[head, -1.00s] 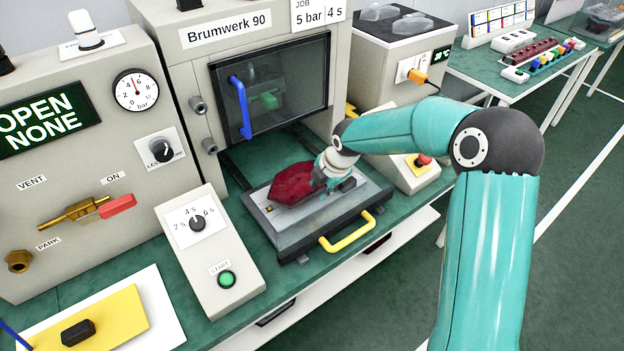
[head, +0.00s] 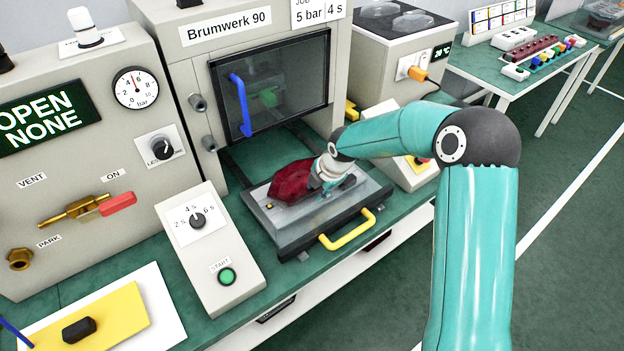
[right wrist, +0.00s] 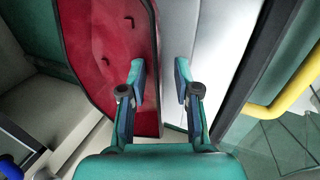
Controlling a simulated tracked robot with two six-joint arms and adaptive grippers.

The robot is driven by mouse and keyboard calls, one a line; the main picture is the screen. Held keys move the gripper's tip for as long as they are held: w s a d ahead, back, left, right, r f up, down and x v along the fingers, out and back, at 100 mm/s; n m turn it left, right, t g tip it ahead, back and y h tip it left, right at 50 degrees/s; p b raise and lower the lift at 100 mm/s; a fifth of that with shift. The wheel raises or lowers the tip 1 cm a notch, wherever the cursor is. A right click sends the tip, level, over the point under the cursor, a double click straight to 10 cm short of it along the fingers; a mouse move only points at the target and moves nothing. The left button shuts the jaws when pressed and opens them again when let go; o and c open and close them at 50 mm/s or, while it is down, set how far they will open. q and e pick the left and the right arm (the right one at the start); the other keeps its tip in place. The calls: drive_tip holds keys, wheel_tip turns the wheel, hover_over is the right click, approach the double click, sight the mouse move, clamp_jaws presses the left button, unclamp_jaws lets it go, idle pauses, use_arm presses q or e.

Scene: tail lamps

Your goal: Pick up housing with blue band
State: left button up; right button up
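No housing with a blue band can be made out in either view. A dark red shell-like part (head: 292,181) lies on the grey tray (head: 290,239) in front of the press. My right gripper (head: 340,181) is low over the tray at this part's right end. In the right wrist view, the fingers of my right gripper (right wrist: 160,85) are apart. The red part (right wrist: 105,55) lies behind and left of them, its edge showing in the gap. I cannot tell whether they touch it. My left gripper is not in view.
The press window (head: 270,85) has a blue handle (head: 241,106). The tray has a yellow handle (head: 347,230). A control box (head: 210,250) stands left of it. Small coloured parts (head: 553,55) stand on a far table.

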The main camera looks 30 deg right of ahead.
clamp_jaws()
drive_tip(key=shift+s, duration=0.1)
idle(0.7)
